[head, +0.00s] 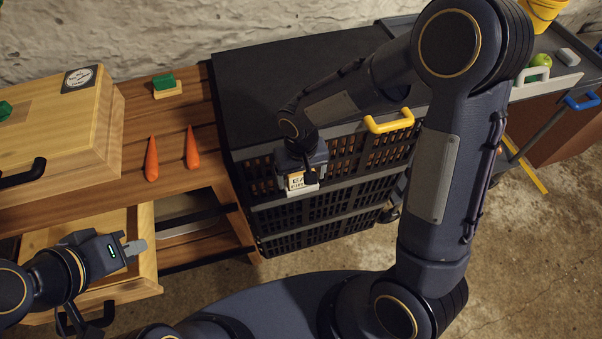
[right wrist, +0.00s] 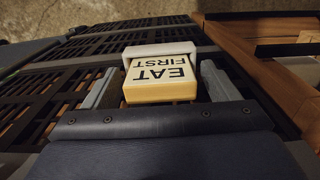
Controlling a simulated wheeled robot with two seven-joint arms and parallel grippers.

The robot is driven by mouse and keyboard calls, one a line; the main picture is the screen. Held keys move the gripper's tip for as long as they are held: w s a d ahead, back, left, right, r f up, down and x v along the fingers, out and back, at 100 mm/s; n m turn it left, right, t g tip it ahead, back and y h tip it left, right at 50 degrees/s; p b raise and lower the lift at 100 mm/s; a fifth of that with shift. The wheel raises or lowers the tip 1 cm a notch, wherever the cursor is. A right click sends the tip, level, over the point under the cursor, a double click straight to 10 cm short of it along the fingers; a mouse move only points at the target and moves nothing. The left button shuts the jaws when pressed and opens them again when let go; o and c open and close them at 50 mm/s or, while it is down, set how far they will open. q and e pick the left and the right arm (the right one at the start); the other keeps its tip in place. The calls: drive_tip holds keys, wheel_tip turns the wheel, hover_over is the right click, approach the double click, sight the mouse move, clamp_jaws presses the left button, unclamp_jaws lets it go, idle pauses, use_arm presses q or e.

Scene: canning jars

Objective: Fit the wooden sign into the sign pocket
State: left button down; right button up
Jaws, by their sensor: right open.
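The wooden sign (head: 297,181), a pale block lettered EAT FIRST, stands at the front of the black crate stack. In the right wrist view the sign (right wrist: 160,82) has its FIRST end at the white sign pocket (right wrist: 158,48), seemingly inside its rim; how deep it sits I cannot tell. The pocket (head: 302,191) also shows below the sign in the head view. My right gripper (right wrist: 160,88) is open, one finger each side of the sign with gaps. In the head view it (head: 306,172) partly covers the sign. My left gripper (head: 134,247) is over the open drawer; its jaw gap is unclear.
Black slatted crates (head: 320,208) are stacked under a dark top (head: 290,80). Two carrots (head: 151,160) and a green block (head: 163,82) lie on the wooden bench at left, beside a wooden box (head: 60,120). An open drawer (head: 145,235) is below. A yellow handle (head: 388,123) juts out right of the sign.

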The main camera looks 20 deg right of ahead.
wheel_tip(320, 180, up, 12)
drive_tip(key=p, duration=0.1)
drive_tip(key=s+d+r+m+t+y, duration=0.1)
drive_tip(key=s+d+r+t+y, duration=0.1)
drive_tip(key=s, duration=0.6)
drive_tip(key=s+d+r+m+t+y, duration=0.1)
drive_tip(key=s+d+r+t, duration=0.2)
drive_tip(key=s+d, duration=0.4)
drive_tip(key=shift+s+r+t+y, duration=0.3)
drive_tip(key=shift+s+r+y, duration=0.15)
drive_tip(key=shift+s, duration=0.1)
drive_tip(key=shift+d, duration=0.1)
